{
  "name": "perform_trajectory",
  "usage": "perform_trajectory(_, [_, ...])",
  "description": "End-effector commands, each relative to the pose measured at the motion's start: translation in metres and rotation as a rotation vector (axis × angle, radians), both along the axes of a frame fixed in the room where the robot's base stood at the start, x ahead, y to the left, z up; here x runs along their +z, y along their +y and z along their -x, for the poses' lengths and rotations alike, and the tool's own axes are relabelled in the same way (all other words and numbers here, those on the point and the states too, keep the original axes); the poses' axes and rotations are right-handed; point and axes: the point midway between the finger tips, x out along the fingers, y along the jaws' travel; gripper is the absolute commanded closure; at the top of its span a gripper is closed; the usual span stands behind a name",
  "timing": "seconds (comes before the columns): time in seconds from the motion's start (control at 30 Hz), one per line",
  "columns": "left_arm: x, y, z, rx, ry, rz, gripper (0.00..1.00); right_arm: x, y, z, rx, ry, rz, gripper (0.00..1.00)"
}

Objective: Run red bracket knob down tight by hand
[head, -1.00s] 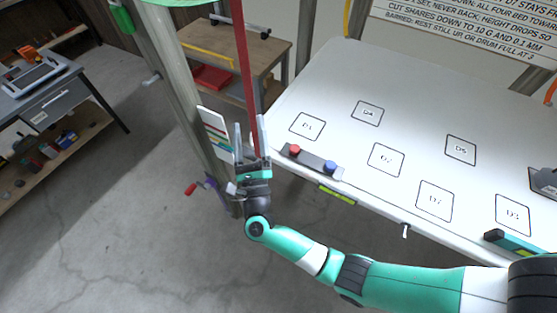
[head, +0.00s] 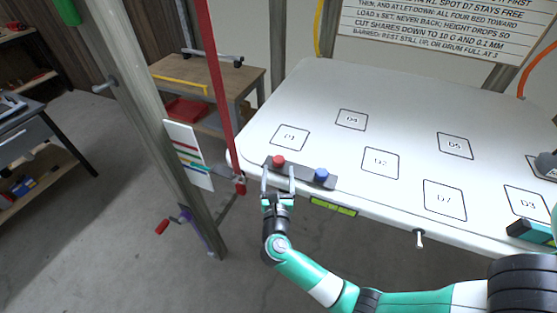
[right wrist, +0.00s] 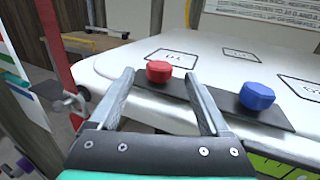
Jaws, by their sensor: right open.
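The red knob (head: 279,161) sits on a dark bracket plate (head: 300,172) at the near left edge of the white table. A blue knob (head: 321,175) sits on the same plate to its right. My right gripper (head: 278,181) is open and empty just in front of the red knob. In the right wrist view, the red knob (right wrist: 159,71) shows beyond and between the two fingers of my right gripper (right wrist: 160,85), apart from them. The blue knob (right wrist: 257,96) is right of the right finger. My left gripper is not in view.
The white table (head: 300,110) bears marked squares. A red-handled crank (head: 162,227) is low on the post. A green level (head: 333,206) is on the table's front edge.

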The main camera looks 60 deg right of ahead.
Motion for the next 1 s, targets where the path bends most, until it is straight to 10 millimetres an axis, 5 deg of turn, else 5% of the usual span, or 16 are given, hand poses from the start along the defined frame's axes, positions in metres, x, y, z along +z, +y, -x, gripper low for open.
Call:
perform_trajectory(0.3, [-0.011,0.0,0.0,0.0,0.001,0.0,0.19,-0.001,-0.053,-0.024,-0.002,0.0,0.0,0.19])
perform_trajectory(0.63, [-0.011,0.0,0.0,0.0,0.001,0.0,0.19,0.0,-0.058,-0.027,0.001,0.0,0.0,0.19])
perform_trajectory(1.0, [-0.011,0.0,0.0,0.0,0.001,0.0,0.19,0.0,-0.058,-0.027,0.001,0.0,0.0,0.84])
